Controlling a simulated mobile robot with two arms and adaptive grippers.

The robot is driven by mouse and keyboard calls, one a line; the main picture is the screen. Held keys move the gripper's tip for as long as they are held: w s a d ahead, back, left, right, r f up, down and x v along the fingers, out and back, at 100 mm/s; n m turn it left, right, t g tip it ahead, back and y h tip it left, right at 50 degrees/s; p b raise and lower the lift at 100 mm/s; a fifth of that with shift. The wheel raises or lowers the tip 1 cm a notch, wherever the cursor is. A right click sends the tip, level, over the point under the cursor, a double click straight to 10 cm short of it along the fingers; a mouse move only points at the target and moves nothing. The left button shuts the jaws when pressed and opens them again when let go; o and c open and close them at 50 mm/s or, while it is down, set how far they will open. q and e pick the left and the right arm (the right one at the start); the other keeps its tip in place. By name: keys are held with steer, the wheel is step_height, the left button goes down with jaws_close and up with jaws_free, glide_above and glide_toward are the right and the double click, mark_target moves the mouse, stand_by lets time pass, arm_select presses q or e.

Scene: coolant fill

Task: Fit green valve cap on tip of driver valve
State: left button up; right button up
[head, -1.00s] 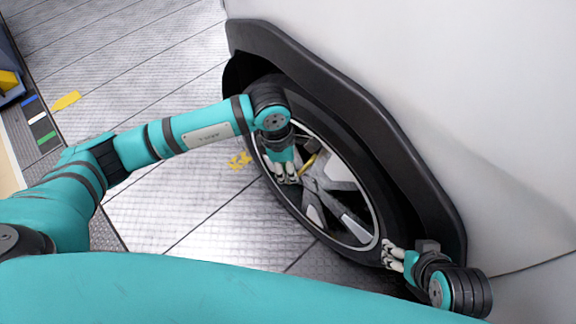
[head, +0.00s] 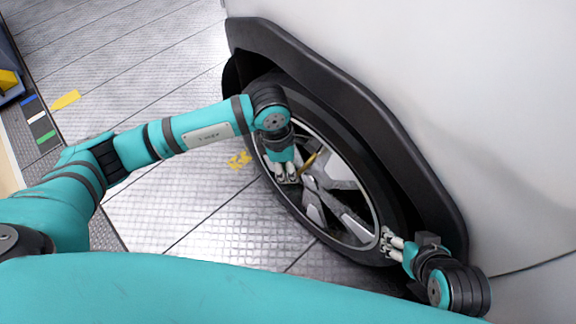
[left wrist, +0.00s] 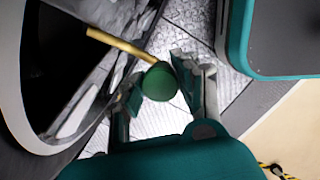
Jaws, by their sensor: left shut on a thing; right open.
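The green valve cap (left wrist: 160,82) is between the fingers of my left gripper (left wrist: 157,86), which is shut on it. In the left wrist view the brass-coloured driver valve (left wrist: 118,44) slants from the wheel to the cap, and its near end meets the cap's upper edge. The tip is hidden there, so I cannot tell whether the cap is seated on it or only in front of it. In the head view the valve (head: 308,162) stands just right of my left gripper (head: 286,178). My right gripper (head: 387,243) is open at the wheel's lower right edge.
The spoked wheel (head: 338,170) sits under a black wheel arch (head: 345,85) on the white car body (head: 480,110). The patterned metal floor (head: 150,60) is open to the left. A yellow marking (head: 240,160) lies on the floor beside the tyre.

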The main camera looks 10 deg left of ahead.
arm_select(q)
steer(key=shift+f, duration=0.1)
arm_select(e)
steer(key=shift+w+a+r, duration=0.1)
steer(key=shift+w+r, duration=0.1)
steer(key=shift+w, duration=0.2)
arm_select(q)
steer(key=o, duration=0.8)
steer(key=r, duration=0.4)
steer(key=a+r, duration=0.1)
steer(key=r, duration=0.7)
steer(key=shift+s+a, duration=0.2)
steer(key=shift+a, duration=0.2)
steer(key=shift+f, duration=0.1)
arm_select(e)
steer(key=shift+s, duration=0.1)
